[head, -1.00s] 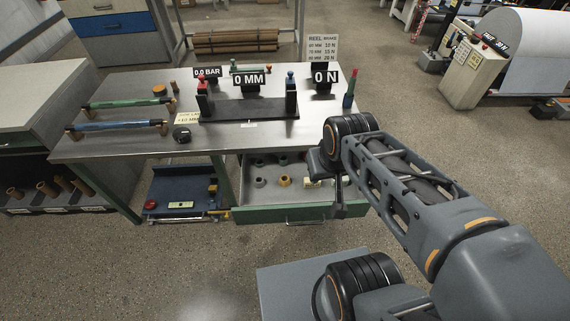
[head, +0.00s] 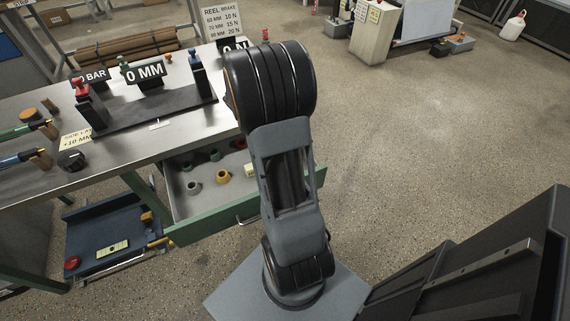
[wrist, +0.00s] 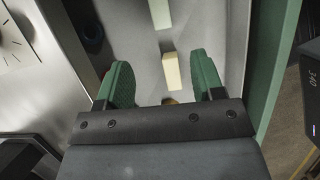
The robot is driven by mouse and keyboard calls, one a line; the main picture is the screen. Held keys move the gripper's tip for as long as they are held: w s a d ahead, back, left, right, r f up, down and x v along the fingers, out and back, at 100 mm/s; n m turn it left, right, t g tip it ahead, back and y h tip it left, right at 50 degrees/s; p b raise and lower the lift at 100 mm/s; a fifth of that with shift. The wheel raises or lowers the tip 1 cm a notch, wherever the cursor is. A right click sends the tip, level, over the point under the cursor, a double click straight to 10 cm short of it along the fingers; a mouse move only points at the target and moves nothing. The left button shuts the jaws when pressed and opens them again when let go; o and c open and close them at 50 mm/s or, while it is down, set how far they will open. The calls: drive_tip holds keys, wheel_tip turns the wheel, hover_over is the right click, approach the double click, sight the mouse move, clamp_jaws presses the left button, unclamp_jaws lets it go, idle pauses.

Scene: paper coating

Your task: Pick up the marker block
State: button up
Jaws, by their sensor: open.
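A small cream-yellow block (wrist: 171,70), which looks like the marker block, lies on the grey floor of an open drawer. In the wrist view it sits between and just beyond the green-padded fingers of my gripper (wrist: 160,64). The fingers are open and apart from it. A pale block (wrist: 160,14) lies farther up in line with it. In the head view, my arm hides the gripper, and a cream block (head: 250,170) shows partly at the arm's left edge inside the drawer (head: 205,222).
The drawer's green wall (wrist: 278,50) runs close to the right finger. The steel table (head: 150,142) stands above the drawer. A blue tray (head: 110,225) is low at left.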

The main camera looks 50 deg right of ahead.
drive_tip(key=shift+n, duration=0.3)
drive_tip(key=x, duration=0.3)
drive_tip(key=b+x, duration=0.1)
drive_tip(key=x, duration=0.2)
drive_tip(key=b+x, duration=0.1)
drive_tip(key=x, duration=0.2)
drive_tip(key=shift+s+d+f, duration=0.15)
drive_tip(key=shift+d, duration=0.3)
drive_tip(key=shift+b+x, duration=1.1)
drive_tip(key=shift+x, duration=1.95)
drive_tip(key=shift+s, duration=0.15)
drive_tip(key=shift+c, duration=0.4)
drive_tip(key=c, duration=0.9)
